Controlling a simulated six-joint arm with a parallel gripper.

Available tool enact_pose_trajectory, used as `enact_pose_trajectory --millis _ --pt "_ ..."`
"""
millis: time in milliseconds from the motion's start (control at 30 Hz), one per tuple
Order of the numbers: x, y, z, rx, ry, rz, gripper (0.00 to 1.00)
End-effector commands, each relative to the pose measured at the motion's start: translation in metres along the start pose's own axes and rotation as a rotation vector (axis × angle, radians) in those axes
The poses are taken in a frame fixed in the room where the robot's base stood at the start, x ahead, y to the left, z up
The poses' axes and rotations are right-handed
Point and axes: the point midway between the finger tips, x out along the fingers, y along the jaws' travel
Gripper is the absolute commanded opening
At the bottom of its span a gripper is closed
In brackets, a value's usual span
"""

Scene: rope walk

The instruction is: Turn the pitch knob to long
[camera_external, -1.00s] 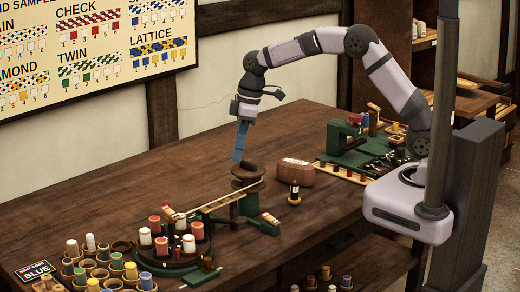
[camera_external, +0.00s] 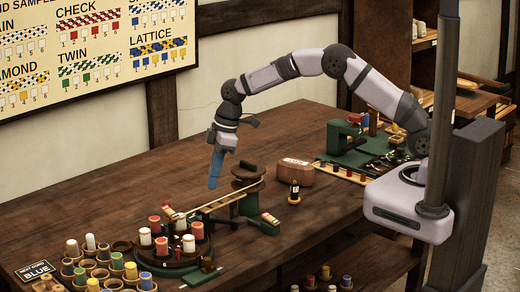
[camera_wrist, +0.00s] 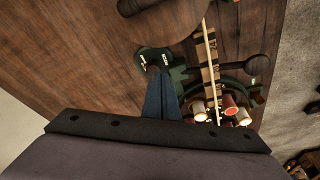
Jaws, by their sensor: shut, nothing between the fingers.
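In the wrist view a small round green plate (camera_wrist: 145,63) with pale marks lies just past my fingertips. A dark part on it appears to be the pitch knob; its setting and the lettering are too small to read. I cannot make this knob out in the external view, where my gripper and the machine may hide it. My gripper (camera_external: 212,187), with blue fingers, is shut and empty, above the table behind the slatted track. In the wrist view its fingertips (camera_wrist: 160,78) lie close to the plate; I cannot tell whether they touch it.
A dark round reel (camera_external: 248,170) stands right of my gripper. The slatted track (camera_external: 220,200) runs from it to the spool carrier with red and white spools (camera_external: 168,225). A brown block (camera_external: 295,172) and a small dark bottle (camera_external: 294,192) stand to the right. The table behind is clear.

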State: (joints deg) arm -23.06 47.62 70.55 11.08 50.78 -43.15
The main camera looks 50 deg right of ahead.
Motion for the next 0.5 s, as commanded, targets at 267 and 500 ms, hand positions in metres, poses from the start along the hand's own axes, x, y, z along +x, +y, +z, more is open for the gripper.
enact_pose_trajectory --millis 267,500 --pt "0.022 0.000 0.006 0.001 -0.001 -0.001 0.00" --pt "0.046 -0.001 0.013 0.001 -0.002 -0.002 0.00"
